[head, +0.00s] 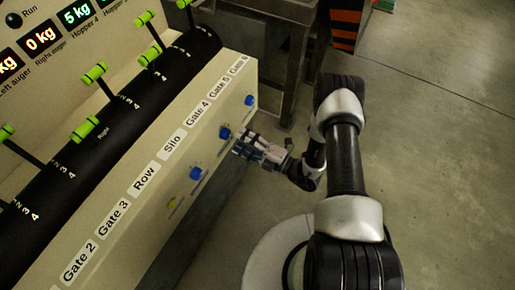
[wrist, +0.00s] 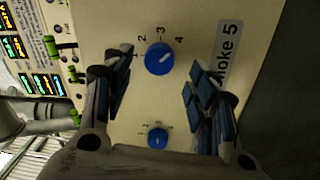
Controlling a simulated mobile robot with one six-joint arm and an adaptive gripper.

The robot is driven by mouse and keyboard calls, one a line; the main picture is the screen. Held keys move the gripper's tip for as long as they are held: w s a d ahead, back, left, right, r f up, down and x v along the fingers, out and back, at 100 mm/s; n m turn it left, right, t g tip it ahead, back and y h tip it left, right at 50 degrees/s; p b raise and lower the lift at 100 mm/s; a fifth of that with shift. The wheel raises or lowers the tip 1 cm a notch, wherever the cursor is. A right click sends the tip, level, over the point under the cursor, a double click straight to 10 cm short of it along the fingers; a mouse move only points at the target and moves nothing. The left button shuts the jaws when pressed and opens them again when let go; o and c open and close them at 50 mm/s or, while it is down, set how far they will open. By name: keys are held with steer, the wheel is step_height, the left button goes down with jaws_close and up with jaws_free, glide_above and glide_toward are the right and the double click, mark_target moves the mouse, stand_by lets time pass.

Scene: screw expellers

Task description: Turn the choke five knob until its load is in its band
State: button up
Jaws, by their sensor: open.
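The choke five knob (wrist: 159,58) is a round blue dial beside a label reading "hoke 5", its first letter cut off. Its white pointer slants up and right, toward the 4 of its 1 to 4 scale. My gripper (wrist: 158,72) is open, with one finger to the left of this knob and one to the right, both apart from it in the picture. In the head view my gripper (head: 243,143) is at the panel's front face beside a blue knob (head: 225,132). I cannot read a choke five load or band.
A second blue knob (wrist: 157,138) sits below in the wrist view. Displays (head: 40,40) stand behind. Open floor (head: 440,130) lies right.

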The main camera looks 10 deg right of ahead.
steer(key=v, duration=0.8)
steer(key=shift+a, duration=0.1)
